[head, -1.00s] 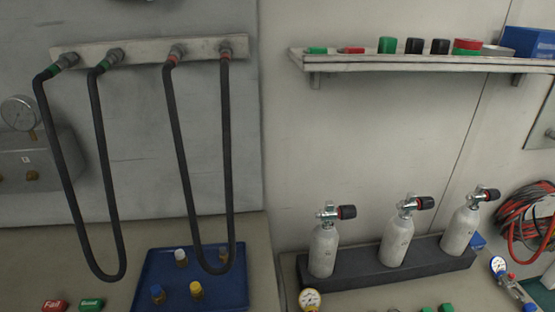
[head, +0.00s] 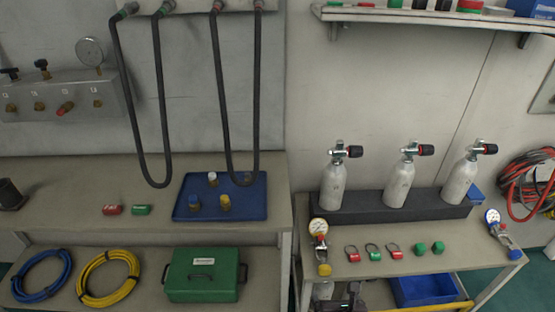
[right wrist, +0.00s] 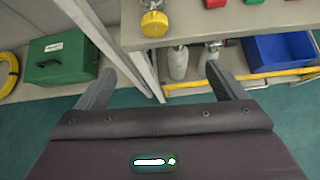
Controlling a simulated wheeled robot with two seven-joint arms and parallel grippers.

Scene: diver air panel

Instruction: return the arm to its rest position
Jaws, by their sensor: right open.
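My right gripper (right wrist: 165,82) is open and empty in the right wrist view, its two fingers wide apart in front of the bench. In the head view part of my right gripper (head: 348,300) shows at the bottom edge, below the front of the right bench. It touches nothing that I can see. My left gripper is not in view.
The right bench (head: 450,262) carries three grey cylinders in a dark rack (head: 370,215), gauges and small red and green pieces. A blue bin (head: 425,290) sits below. On the left are a blue tray (head: 250,205), a green case (head: 203,275) and coiled hoses (head: 108,278). Green floor lies open below my gripper.

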